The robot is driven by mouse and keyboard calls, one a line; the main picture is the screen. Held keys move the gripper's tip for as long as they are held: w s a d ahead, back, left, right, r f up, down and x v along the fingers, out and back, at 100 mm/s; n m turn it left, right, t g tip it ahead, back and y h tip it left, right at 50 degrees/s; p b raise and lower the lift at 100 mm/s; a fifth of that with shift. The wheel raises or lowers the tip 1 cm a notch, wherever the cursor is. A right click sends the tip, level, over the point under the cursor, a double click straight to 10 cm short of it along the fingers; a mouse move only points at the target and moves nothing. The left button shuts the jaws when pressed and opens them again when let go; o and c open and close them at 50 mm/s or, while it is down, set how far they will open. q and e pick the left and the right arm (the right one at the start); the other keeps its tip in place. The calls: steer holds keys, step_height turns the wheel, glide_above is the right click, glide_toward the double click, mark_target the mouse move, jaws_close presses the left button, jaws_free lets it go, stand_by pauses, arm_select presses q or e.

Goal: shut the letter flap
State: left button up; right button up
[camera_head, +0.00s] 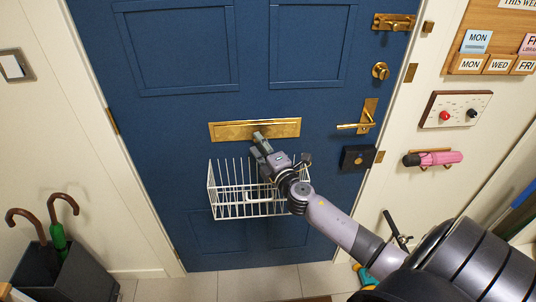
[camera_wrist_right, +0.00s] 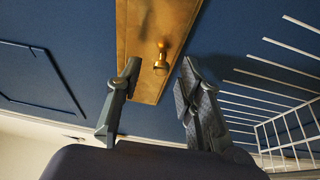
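The brass letter flap (camera_head: 228,131) is on the blue door above the white wire basket. It looks nearly flat, but I cannot tell whether it is fully shut. My right gripper (camera_head: 259,140) is at its lower edge, near the middle. In the right wrist view, the brass flap (camera_wrist_right: 155,30) has a small round knob (camera_wrist_right: 161,66). There my right gripper (camera_wrist_right: 160,78) is open, with the knob showing between and just beyond its fingertips. I cannot tell whether a finger touches the brass. My left gripper is not in view.
The wire basket (camera_head: 228,210) hangs just below the flap, close under my right arm. A brass door handle (camera_head: 356,126) and a dark lock box (camera_head: 357,158) are to the right. An umbrella stand (camera_head: 65,278) stands at lower left. The door above the flap is clear.

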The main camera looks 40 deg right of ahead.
steer(key=s+a, duration=0.1)
steer(key=s, duration=0.9)
steer(key=shift+s+a, duration=0.35)
steer(key=shift+s, duration=0.05)
